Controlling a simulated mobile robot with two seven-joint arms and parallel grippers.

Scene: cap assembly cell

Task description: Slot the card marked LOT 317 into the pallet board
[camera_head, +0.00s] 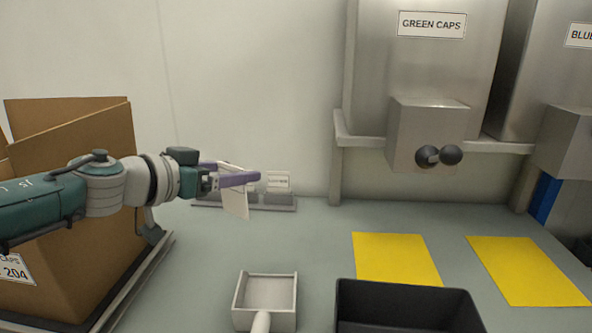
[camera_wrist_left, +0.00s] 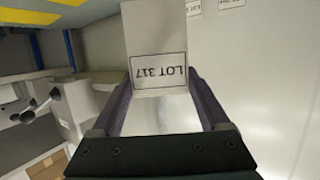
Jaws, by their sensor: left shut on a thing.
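The white card marked LOT 317 (camera_wrist_left: 160,72) is held between the purple fingers of my left gripper (camera_head: 238,177), and its printing reads upside down in the left wrist view. In the head view the card (camera_head: 236,205) hangs tilted below the fingers, its face unreadable. The long, low grey pallet board (camera_head: 284,207) lies at the back of the table against the wall. A small white label card (camera_head: 278,181) stands upright at its right part. My gripper and card cover part of the board's left and middle. I cannot tell whether the held card touches the board.
A large cardboard box (camera_head: 85,215) stands at the left under my arm. A white scoop (camera_head: 265,293) and a black bin (camera_head: 405,307) stand in front.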

